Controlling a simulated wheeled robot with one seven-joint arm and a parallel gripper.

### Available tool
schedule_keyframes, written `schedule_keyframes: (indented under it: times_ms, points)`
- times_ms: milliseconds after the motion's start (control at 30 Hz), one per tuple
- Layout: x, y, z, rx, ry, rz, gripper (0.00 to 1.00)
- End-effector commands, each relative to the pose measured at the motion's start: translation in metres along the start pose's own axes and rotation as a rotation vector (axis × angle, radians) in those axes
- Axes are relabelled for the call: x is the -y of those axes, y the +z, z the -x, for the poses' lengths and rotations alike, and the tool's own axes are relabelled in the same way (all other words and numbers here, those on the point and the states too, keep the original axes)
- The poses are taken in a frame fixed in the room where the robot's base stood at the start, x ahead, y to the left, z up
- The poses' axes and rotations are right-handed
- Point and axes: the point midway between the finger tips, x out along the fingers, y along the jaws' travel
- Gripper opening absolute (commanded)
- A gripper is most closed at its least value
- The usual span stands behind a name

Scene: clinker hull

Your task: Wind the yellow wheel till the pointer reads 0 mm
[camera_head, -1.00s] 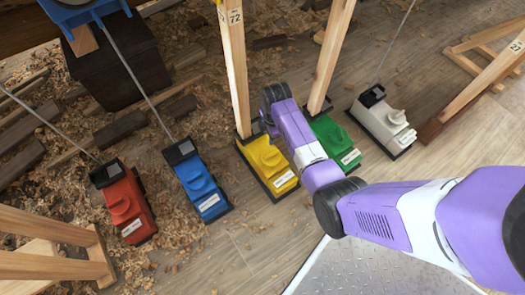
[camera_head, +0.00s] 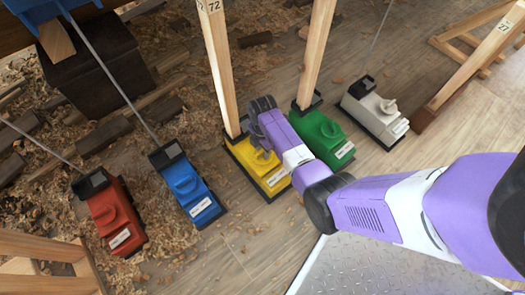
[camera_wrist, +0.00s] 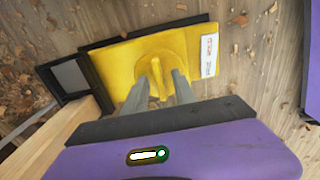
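The yellow wheel (camera_wrist: 156,72) is a round knob with a raised bar, on top of a yellow box (camera_wrist: 118,62). The box also shows in the head view (camera_head: 270,182), on the floor near the middle, partly hidden by my arm. My gripper (camera_wrist: 161,82) is above the wheel, its two grey fingers on either side of the raised bar. The fingers look apart, with yellow showing between them; contact with the bar cannot be told. A grey panel in a black frame (camera_wrist: 70,77) sits at one end of the box. No pointer or reading can be made out.
Similar red (camera_head: 115,218), blue (camera_head: 186,185), green (camera_head: 322,135) and white (camera_head: 375,115) boxes stand in a row beside the yellow one. Wooden posts (camera_head: 222,75) rise behind the yellow and green boxes. Wood shavings and dark blocks litter the floor at left.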

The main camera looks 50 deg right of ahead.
Motion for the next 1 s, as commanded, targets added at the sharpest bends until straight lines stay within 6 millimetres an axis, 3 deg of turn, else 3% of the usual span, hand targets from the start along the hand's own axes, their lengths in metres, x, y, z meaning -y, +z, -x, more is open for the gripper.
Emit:
schedule_keyframes:
  times_ms: [233,400,767,1000]
  points:
    - [-0.0003,0.0001,0.0001,0.0,0.001,0.0,0.31]
    - [-0.0003,0.0001,0.0002,0.0,0.001,0.0,0.0]
    - [-0.0001,0.0001,0.0011,0.0,0.0,-0.017,0.0]
    - [-0.0002,0.0001,0.0033,0.0,-0.001,-0.119,0.0]
